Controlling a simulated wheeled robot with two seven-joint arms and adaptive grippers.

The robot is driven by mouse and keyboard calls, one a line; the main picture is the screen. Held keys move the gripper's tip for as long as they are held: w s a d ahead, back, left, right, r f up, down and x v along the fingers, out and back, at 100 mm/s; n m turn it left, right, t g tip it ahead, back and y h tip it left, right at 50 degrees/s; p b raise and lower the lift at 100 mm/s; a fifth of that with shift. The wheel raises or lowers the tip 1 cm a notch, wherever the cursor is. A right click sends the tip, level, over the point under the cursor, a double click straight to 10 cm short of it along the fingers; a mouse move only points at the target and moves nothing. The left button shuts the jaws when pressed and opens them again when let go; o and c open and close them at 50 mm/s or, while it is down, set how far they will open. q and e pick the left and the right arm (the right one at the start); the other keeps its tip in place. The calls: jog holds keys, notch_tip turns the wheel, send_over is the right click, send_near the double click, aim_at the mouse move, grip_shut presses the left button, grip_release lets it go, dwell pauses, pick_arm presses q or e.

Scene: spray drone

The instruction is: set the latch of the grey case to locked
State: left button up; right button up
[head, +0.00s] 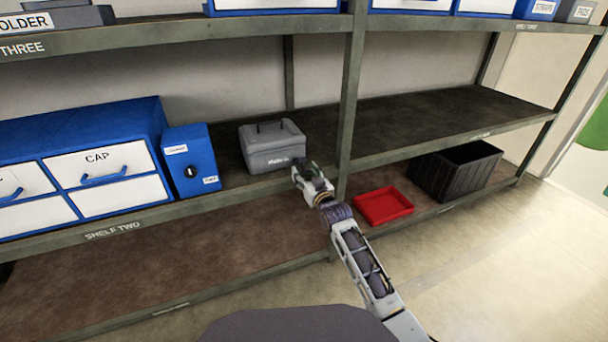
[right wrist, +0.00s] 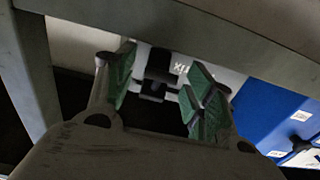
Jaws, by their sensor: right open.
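The grey case (head: 272,153) stands upright on shelf two, with its lid down and a dark handle on top. My right gripper (head: 302,167) is in front of the case's lower right part. In the right wrist view my right gripper (right wrist: 162,88) is open, its green-padded fingers apart. A black latch (right wrist: 158,72) shows between and beyond the fingers, on the case's pale front. I cannot tell whether the fingers touch it or which way it is set. In the head view the gripper hides the case's lower right corner. My left gripper is out of view.
A blue box (head: 190,165) with a black knob stands left of the case, beside a blue drawer cabinet (head: 110,139). A shelf post (head: 349,110) rises right of the case. A red tray (head: 383,206) and a black crate (head: 460,174) sit on the lower level.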

jog(key=shift+w+a, duration=0.2)
jog(key=shift+w, duration=0.4)
grip_shut()
